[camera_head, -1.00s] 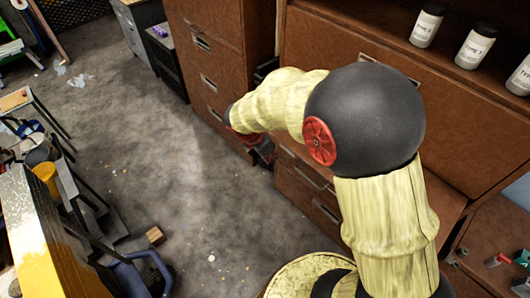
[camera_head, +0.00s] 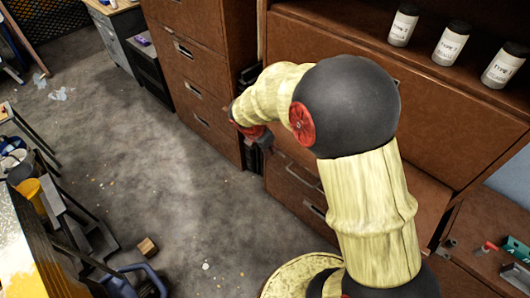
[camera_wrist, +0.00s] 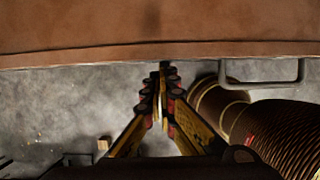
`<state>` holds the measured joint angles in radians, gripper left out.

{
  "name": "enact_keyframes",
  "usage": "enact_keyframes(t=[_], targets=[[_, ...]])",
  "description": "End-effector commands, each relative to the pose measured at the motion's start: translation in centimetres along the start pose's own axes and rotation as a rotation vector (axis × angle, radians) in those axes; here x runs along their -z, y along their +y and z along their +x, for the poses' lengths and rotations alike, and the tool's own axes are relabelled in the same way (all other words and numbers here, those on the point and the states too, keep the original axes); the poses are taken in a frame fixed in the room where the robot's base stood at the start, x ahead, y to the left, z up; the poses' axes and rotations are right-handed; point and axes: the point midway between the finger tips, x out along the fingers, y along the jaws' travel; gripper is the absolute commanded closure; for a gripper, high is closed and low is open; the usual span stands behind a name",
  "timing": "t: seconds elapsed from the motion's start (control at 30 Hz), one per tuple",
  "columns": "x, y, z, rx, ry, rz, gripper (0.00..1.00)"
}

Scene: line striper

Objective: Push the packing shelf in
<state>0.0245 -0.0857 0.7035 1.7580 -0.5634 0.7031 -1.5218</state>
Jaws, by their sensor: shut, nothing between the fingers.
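The packing shelf (camera_head: 424,205) is a flat brown board standing out from the brown cabinet, partly hidden behind my arm in the head view. In the wrist view, a broad brown surface that looks like the shelf (camera_wrist: 90,28) fills the top, its front edge running across the picture. My gripper (camera_wrist: 163,72) is shut and empty, its fingertips at or very close to that edge. I cannot tell whether they touch it. In the head view my gripper (camera_head: 262,138) is mostly hidden behind my wrist, near the cabinet front.
Drawers with metal handles (camera_head: 304,178) lie below the shelf; one handle (camera_wrist: 263,82) shows in the wrist view. White jars (camera_head: 450,44) stand on the cabinet's upper ledge. A brown drawer cabinet (camera_head: 200,75) stands to the left. The grey floor (camera_head: 125,150) is mostly clear, with a small wooden block (camera_head: 147,247).

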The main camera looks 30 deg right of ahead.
Motion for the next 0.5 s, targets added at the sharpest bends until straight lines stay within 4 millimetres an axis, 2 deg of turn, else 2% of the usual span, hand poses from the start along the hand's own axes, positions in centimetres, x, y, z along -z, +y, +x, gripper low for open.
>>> enact_keyframes(t=[0.03, 0.17, 0.5], targets=[[-1.3, -0.1, 0.1, 0.003, -0.001, 0.005, 1.0], [-4.6, -0.2, 1.3, 0.004, 0.0, 0.008, 1.0], [-14.0, -0.2, 5.0, 0.003, 0.0, 0.006, 1.0]])
